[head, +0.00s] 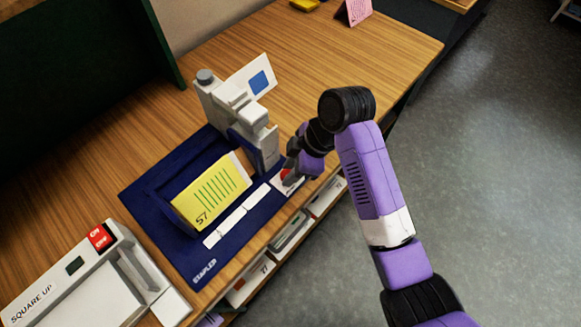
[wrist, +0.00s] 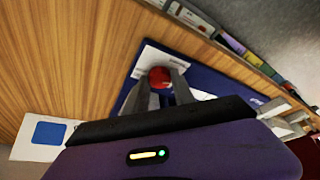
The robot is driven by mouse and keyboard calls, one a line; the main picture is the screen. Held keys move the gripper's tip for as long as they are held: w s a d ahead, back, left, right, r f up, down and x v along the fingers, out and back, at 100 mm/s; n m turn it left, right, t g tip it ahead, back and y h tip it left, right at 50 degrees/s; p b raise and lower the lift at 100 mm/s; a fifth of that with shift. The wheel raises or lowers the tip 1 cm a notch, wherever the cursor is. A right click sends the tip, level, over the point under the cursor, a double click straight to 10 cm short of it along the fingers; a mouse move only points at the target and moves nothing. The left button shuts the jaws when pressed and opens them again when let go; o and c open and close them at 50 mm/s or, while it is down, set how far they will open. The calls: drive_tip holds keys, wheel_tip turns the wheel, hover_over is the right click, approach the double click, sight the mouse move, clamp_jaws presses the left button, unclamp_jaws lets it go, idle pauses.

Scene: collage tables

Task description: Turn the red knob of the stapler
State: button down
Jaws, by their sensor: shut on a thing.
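The stapler (head: 243,112) is a grey-white machine standing at the back of a dark blue base mat (head: 205,262) on the wooden table. Its red knob (wrist: 159,77) is round and shows between my fingers in the wrist view. In the head view a small part of the red knob (head: 290,178) shows beside my gripper (head: 291,172), at the right of the stapler. In the wrist view my gripper (wrist: 160,86) is shut on the red knob, one grey finger on each side. A yellow booklet marked 57 (head: 212,192) lies tilted in the stapler's blue tray.
A white "SQUARE UP" machine (head: 70,285) with red buttons stands at the front left. A white card with a blue square (head: 258,82) stands behind the stapler. Shelves with papers (head: 290,235) lie under the table's right edge. Bare wood is free at the back.

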drive_tip(key=m, duration=0.1)
drive_tip(key=m+t+p, duration=0.1)
drive_tip(key=m+p, duration=0.1)
drive_tip(key=m, duration=0.1)
drive_tip(key=shift+s+r+t, duration=0.1)
drive_tip(key=shift+s+t, duration=0.15)
drive_tip(key=shift+t, duration=0.05)
drive_tip(key=m+t, duration=0.1)
drive_tip(key=m, duration=0.2)
drive_tip(key=m+t+h, duration=0.1)
drive_tip(key=m, duration=0.2)
drive_tip(key=shift+s+a+h, duration=0.15)
drive_tip(key=shift+a+h, duration=0.05)
drive_tip(key=shift+h, duration=0.1)
drive_tip(key=m+h, duration=0.1)
drive_tip(key=m, duration=0.2)
drive_tip(key=m+t, duration=0.1)
drive_tip(key=m, duration=0.1)
drive_tip(key=shift+a+m+h, duration=0.2)
drive_tip(key=shift+m+h, duration=0.2)
drive_tip(key=m+h, duration=0.2)
drive_tip(key=m, duration=0.3)
drive_tip(key=shift+a, duration=0.1)
drive_tip(key=shift+m, duration=0.3)
drive_tip(key=c, duration=1.1)
unclamp_jaws()
drive_tip(key=shift+o, duration=0.2)
